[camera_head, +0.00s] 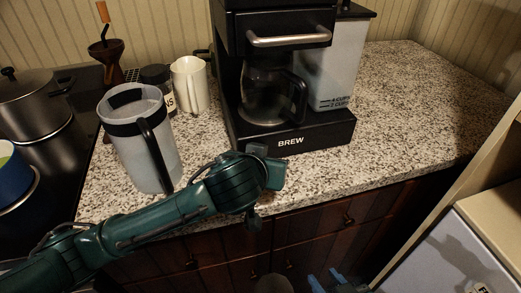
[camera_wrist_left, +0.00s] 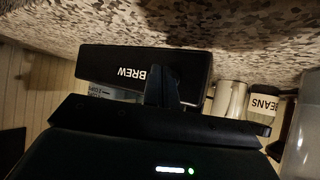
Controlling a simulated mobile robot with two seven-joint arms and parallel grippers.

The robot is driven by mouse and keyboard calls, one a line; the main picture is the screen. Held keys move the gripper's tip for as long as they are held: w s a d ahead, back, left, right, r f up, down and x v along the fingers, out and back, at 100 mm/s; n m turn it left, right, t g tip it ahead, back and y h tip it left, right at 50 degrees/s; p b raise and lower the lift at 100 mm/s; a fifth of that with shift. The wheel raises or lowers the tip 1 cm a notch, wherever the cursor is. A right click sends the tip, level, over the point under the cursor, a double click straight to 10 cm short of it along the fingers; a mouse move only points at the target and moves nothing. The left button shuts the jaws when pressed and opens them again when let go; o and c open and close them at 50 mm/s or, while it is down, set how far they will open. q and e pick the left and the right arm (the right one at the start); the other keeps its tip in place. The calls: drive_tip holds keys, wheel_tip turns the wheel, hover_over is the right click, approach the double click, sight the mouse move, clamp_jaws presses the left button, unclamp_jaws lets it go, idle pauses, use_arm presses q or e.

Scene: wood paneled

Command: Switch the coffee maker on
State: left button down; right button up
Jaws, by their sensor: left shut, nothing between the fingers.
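The black coffee maker (camera_head: 315,137) stands on the speckled counter, with a glass carafe (camera_head: 268,98) in it and BREW on its base front. A small grey switch (camera_head: 257,149) sits left of that word, just above my left wrist. The coffee maker's base (camera_wrist_left: 110,68) is upside down in the left wrist view. My left gripper (camera_wrist_left: 163,86) is shut and empty, its fingers over the base front beside BREW. They hide the switch there, and I cannot tell whether they touch it. My right gripper (camera_head: 335,281) is low at the bottom edge, partly cut off, its opening unclear.
A tall white pitcher (camera_head: 145,150) stands close behind my left arm. Pots, including a steel one (camera_head: 35,105), sit on the stove at left. The counter right of the coffee maker (camera_head: 420,110) is clear.

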use_arm(q)
drive_tip(key=shift+w, duration=0.1)
idle(0.6)
drive_tip(key=shift+w+a+p, duration=0.1)
drive_tip(key=shift+w+p, duration=0.1)
drive_tip(key=shift+p, duration=0.1)
drive_tip(key=shift+w, duration=0.15)
drive_tip(key=shift+w+a, duration=0.15)
drive_tip(key=shift+w, duration=0.25)
idle(0.5)
drive_tip(key=shift+p, duration=0.35)
drive_tip(key=shift+s+d+p, duration=0.25)
drive_tip(key=shift+s+p, duration=0.15)
drive_tip(key=shift+s, duration=0.45)
drive_tip(key=shift+s, duration=0.1)
